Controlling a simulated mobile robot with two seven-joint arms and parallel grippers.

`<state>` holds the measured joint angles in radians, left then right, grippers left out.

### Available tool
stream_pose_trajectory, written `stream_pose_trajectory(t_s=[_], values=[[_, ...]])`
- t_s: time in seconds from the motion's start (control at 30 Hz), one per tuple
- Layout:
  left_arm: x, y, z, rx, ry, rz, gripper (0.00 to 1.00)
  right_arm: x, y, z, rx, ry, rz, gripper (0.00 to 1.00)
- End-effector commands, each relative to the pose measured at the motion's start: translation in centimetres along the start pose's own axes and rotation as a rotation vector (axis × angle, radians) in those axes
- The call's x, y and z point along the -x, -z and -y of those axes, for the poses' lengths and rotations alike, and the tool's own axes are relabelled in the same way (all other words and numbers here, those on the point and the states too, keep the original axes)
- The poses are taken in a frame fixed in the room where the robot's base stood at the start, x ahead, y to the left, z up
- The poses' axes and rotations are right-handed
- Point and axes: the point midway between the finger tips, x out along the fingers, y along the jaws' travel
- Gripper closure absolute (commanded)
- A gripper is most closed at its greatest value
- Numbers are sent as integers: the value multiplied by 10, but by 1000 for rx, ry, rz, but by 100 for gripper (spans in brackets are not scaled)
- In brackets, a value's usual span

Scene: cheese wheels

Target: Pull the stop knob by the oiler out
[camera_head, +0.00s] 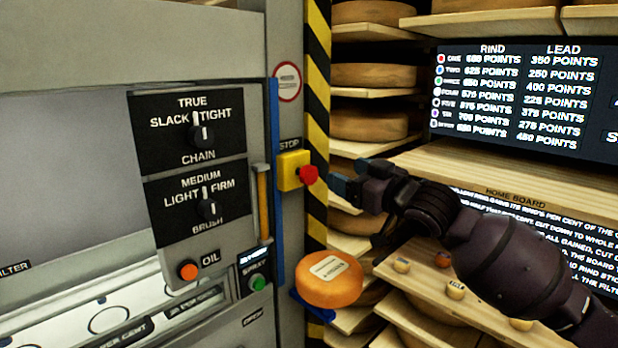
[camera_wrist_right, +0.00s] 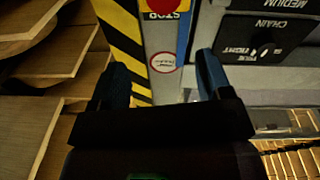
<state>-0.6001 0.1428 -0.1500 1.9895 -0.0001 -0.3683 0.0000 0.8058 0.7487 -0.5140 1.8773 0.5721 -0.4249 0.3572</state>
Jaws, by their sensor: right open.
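The red stop knob (camera_head: 308,175) sticks out to the right from a yellow box (camera_head: 289,171) under a STOP label, on the machine's edge post. In the right wrist view the red knob (camera_wrist_right: 161,12) shows at the top edge, partly cut off, on its yellow box. My right gripper (camera_head: 342,186) is just to the right of the knob in the head view, apart from it as far as I can tell. In the right wrist view its two blue fingers (camera_wrist_right: 162,78) stand wide apart with nothing between them. My left gripper is not in view.
The machine panel has a chain dial (camera_head: 202,134), a brush dial (camera_head: 207,208), an orange oil button (camera_head: 188,270) and a green button (camera_head: 257,281). An orange cheese wheel (camera_head: 330,280) sits below the knob. Wooden shelves with cheese wheels (camera_head: 372,76) stand behind, right of the striped post.

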Motion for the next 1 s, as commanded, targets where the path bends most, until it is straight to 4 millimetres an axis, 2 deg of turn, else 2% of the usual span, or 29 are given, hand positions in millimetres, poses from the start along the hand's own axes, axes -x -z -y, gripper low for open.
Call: stream_pose_trajectory(t_s=[0.03, 0.13, 0.27, 0.47, 0.57, 1.0], values=[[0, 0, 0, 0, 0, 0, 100, 1, -11, -1, -59, 8, 32, 29], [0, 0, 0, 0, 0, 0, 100, 0, -22, 4, -199, 27, 68, 29], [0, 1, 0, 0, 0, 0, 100, 0, -24, 5, -314, 35, 84, 29], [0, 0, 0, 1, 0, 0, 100, -6, -24, 6, -351, 33, 85, 29], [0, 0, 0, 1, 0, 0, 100, -17, -25, 7, -352, 34, 85, 29], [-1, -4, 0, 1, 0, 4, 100, -87, -31, 10, -348, 33, 85, 29]])
